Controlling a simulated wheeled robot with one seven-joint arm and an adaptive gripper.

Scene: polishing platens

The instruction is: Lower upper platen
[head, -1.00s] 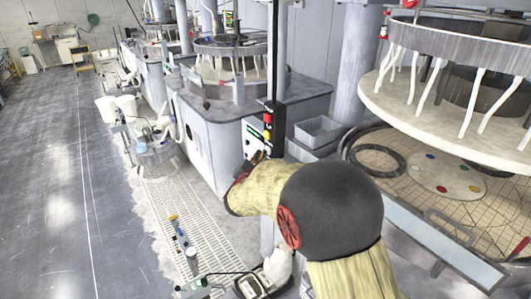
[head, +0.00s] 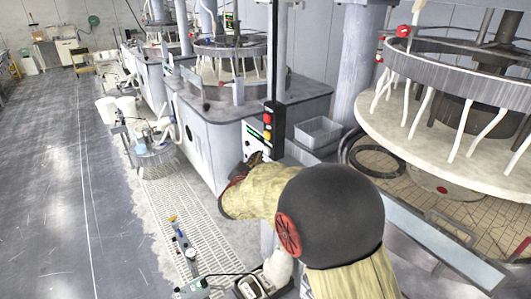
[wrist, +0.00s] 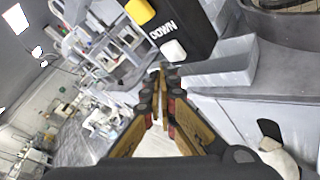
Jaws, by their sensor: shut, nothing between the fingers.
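The upper platen (head: 385,125), a wide pale disc with a grey ring and white hoses, hangs on the right above the tan lower platen (head: 487,222). A gap remains between them; a red spot shows below its rim. A black control box (head: 274,125) with coloured buttons stands at centre. In the wrist view it carries a yellow button (wrist: 140,11), the word DOWN, and a white button (wrist: 173,51) beneath. My gripper (wrist: 162,72) is shut and empty, its tips just below the white button; I cannot tell whether they touch it. It also shows in the head view (head: 256,158), partly hidden by my arm.
A grey open bin (head: 318,132) is right of the control box and close beside my fingers in the wrist view. More machines stand behind. The floor on the left is clear.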

